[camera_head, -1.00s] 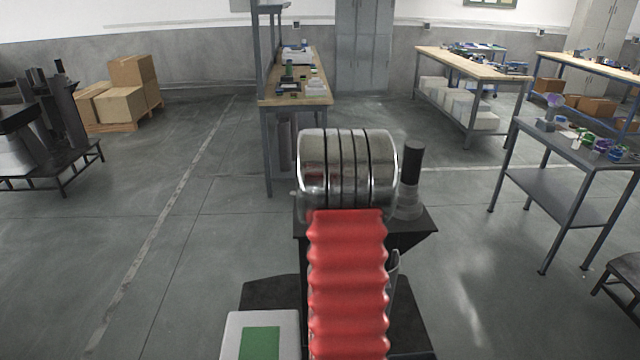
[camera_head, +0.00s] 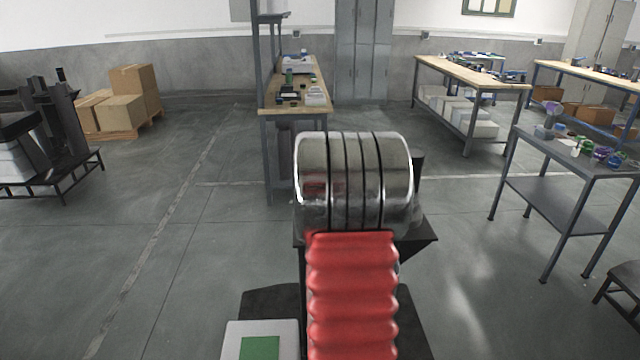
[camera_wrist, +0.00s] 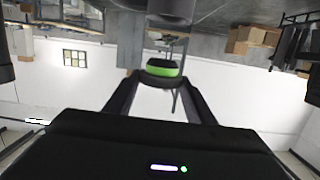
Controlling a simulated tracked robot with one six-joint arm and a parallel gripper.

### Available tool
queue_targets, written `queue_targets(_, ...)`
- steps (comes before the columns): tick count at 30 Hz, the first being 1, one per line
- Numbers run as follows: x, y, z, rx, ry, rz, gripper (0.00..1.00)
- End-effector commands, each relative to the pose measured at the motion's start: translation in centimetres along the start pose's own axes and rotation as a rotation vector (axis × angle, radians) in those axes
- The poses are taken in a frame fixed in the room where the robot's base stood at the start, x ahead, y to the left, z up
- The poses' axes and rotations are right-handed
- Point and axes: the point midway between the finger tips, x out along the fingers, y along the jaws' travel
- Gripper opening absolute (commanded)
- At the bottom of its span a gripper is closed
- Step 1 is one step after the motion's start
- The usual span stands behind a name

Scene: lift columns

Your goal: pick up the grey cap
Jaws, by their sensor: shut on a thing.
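My gripper (camera_wrist: 162,84) shows in the wrist view, its two dark fingers closed on a small round piece (camera_wrist: 163,71). The piece has a dark top and a bright green band around it. It is held up clear of any surface that I can see. Its grey colour is not plain here, so I cannot tell for sure that it is the grey cap. In the head view my own arm hides the gripper and the held piece.
A grey metal table (camera_head: 575,160) with several small coloured items stands at the right. A wood-topped bench (camera_head: 292,104) stands ahead, another bench (camera_head: 470,70) behind right. Boxes (camera_head: 121,112) on a pallet are at the left. The floor between is open.

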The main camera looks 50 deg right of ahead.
Motion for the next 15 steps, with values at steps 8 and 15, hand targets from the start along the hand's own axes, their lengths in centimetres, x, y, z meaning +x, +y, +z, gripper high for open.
queue_targets(8, -0.4, 0.0, -2.6, -0.001, 0.0, 0.0, 0.18)
queue_targets(15, -0.4, 0.0, -2.6, -0.001, 0.0, 0.0, 0.18)
